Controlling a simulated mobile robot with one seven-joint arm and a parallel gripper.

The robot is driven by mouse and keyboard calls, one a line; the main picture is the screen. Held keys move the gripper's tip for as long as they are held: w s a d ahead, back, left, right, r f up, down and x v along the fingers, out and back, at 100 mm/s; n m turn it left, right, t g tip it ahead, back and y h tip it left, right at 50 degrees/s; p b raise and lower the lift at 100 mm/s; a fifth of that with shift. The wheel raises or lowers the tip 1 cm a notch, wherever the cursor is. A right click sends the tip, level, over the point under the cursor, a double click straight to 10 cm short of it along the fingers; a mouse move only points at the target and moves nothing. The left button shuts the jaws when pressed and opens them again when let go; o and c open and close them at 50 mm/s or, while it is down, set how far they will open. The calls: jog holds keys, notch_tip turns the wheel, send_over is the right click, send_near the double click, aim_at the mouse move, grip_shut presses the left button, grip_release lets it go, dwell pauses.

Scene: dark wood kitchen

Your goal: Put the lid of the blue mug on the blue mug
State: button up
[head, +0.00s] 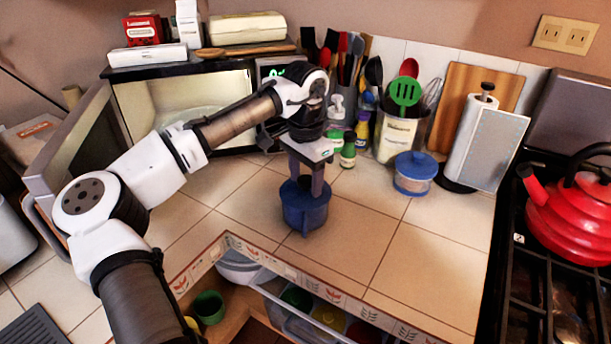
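The blue mug (305,214) stands upright on the tiled counter, near the counter's inner front corner. My gripper (305,184) points down over it, with its two fingers spaced apart at the mug's top. Something dark blue shows between the fingertips at the rim. I cannot tell whether it is the mug's lid or the mug's inside, or whether the fingers grip it. The fingers hide part of the rim. No separate loose mug lid is clearly visible on the counter.
A clear container with a blue lid (415,173) stands to the right. Behind are a green-capped bottle (348,150), utensil holders and a paper towel stand (486,140). An open microwave (185,108) is at left, a red kettle (570,215) at right. An open drawer (300,305) lies below.

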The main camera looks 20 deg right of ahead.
aim_at(305, 179)
notch_tip(305, 179, up, 12)
jog(key=b, duration=0.1)
dwell(0.5)
dwell(0.5)
